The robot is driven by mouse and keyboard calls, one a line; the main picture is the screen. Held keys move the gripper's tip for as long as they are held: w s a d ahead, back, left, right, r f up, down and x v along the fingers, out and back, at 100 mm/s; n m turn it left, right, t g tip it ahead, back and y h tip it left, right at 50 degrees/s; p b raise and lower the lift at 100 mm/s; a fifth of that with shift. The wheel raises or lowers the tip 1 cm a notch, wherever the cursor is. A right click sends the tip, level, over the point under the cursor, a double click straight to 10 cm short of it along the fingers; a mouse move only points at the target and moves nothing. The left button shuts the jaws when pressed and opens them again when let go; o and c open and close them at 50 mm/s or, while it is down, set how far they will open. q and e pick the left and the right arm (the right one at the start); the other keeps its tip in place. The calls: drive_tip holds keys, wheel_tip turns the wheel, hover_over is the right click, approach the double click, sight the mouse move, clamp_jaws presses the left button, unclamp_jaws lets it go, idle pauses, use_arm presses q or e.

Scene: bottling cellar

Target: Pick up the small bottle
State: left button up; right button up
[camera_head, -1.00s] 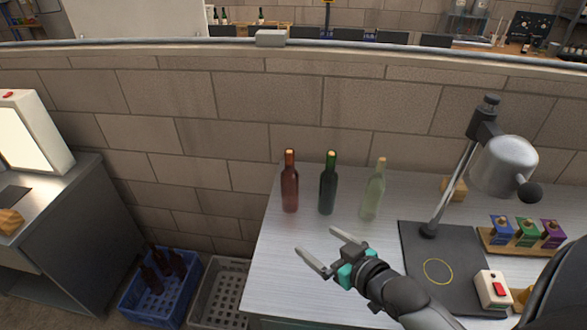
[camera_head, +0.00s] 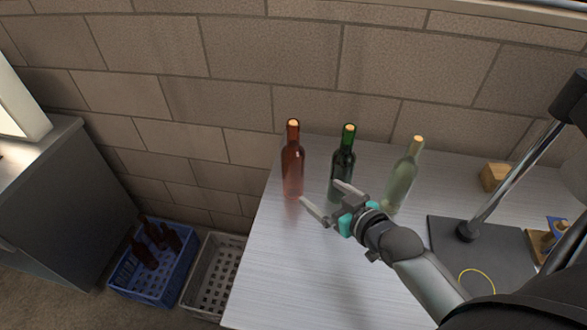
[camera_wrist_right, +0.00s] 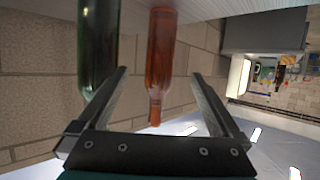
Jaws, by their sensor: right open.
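Three corked bottles stand upright in a row on the worktable: a reddish-brown one (camera_head: 292,172), a dark green one (camera_head: 342,168) and a pale clear-green one (camera_head: 401,182). They look close in size, so I cannot tell which is meant as the small one. My right gripper (camera_head: 320,192) is open and empty in front of the brown and green bottles, its fingers pointing to them. In the right wrist view, which is upside down, the brown bottle (camera_wrist_right: 160,50) shows between the open fingers (camera_wrist_right: 158,76), and the green one (camera_wrist_right: 97,45) overlaps one finger. My left gripper is out of view.
The worktable (camera_head: 285,285) is bare at front left. A dark stand (camera_head: 466,232) with a lever is at right, beside a wooden block (camera_head: 494,178). A brick wall (camera_head: 240,110) rises behind. A blue crate (camera_head: 150,280) with brown bottles and a grey crate (camera_head: 212,275) sit on the floor.

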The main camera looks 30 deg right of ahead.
sight(300, 176)
drive_tip(key=x, duration=0.6)
drive_tip(key=shift+w+f+b, duration=0.15)
drive_tip(key=shift+b, duration=0.25)
drive_tip(key=shift+b+x, duration=0.55)
drive_tip(key=shift+x, duration=2.6)
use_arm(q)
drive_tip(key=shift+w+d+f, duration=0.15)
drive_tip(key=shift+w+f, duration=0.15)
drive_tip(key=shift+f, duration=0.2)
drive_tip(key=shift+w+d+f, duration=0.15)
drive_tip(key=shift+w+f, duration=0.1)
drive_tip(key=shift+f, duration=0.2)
use_arm(e)
drive_tip(key=shift+a, duration=0.1)
clamp_jaws()
drive_tip(key=shift+w+r, duration=0.1)
drive_tip(key=shift+r, duration=0.25)
